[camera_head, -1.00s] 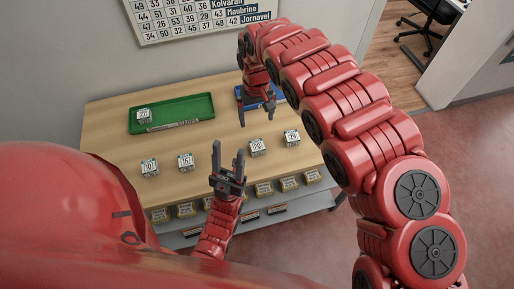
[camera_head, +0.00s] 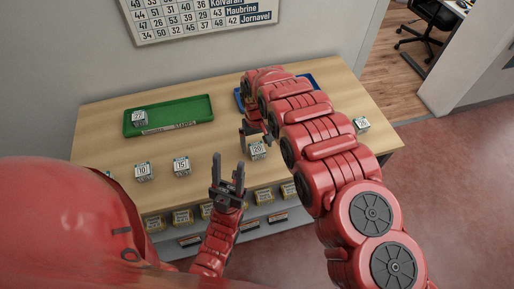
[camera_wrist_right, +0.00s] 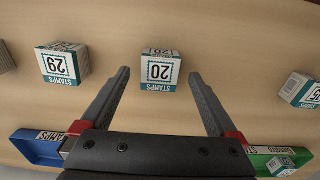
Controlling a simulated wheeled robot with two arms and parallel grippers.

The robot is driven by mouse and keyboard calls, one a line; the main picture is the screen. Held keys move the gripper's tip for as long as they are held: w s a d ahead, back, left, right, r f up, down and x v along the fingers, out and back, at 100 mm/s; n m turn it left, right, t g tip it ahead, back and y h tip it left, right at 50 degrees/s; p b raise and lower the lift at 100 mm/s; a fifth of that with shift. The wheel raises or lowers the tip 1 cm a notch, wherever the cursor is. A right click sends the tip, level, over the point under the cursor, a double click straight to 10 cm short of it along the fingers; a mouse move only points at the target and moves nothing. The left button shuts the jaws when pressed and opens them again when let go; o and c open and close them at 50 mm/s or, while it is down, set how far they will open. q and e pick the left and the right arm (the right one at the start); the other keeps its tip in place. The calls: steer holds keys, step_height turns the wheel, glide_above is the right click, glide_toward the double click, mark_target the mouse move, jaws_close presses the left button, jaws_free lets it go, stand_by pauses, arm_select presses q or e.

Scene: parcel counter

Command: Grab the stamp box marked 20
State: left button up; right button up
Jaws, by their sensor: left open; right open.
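The stamp box marked 20 (camera_head: 257,151) stands on the wooden counter, white with a teal stamp-like border. In the right wrist view it (camera_wrist_right: 160,71) appears upside down and centred between the fingertips. My right gripper (camera_head: 255,133) is open and empty, just behind and above the box in the head view. Its fingers also show in the right wrist view (camera_wrist_right: 159,74), one on each side of the box with gaps; their height above it is hard to tell. My left gripper (camera_head: 228,187) is open and empty in front of the counter's near edge.
Boxes 10 (camera_head: 143,172) and 15 (camera_head: 182,166) stand to the left. Box 29 (camera_wrist_right: 63,63) stands beside 20, hidden by my right arm in the head view. Another box (camera_head: 361,125) stands far right. A green tray (camera_head: 196,107) holds a box; a blue tray (camera_head: 238,100) is partly hidden.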

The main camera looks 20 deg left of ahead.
steer(key=shift+f+p, duration=0.3)
steer(key=shift+f, duration=0.9)
steer(key=c, duration=1.5)
